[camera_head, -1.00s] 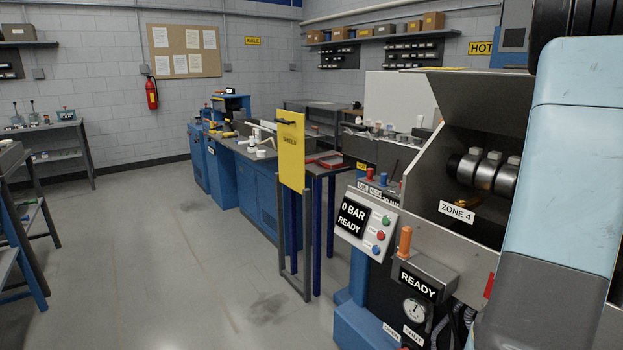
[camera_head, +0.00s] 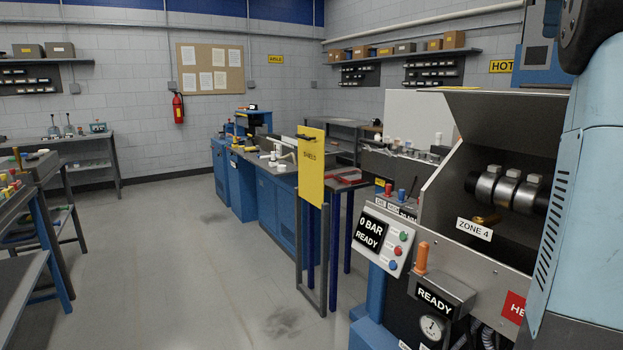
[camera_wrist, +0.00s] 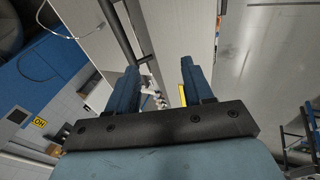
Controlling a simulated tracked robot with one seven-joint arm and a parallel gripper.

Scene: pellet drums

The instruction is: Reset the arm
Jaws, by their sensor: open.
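My gripper (camera_wrist: 158,68) shows in the wrist view with its two dark blue fingers apart and nothing between them. My light blue arm fills the right edge of the head view and hides part of the machine there. The gripper itself is not in the head view. A grey machine (camera_head: 455,262) with a "ZONE 4" label stands close on the left of my arm in that view. I cannot tell the exact gap between them.
A yellow shield panel (camera_head: 311,165) stands on a frame left of the machine. Blue benches (camera_head: 280,210) run behind it. A dark rack (camera_head: 22,215) with small items stands at the far left. The floor (camera_head: 185,265) between is clear.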

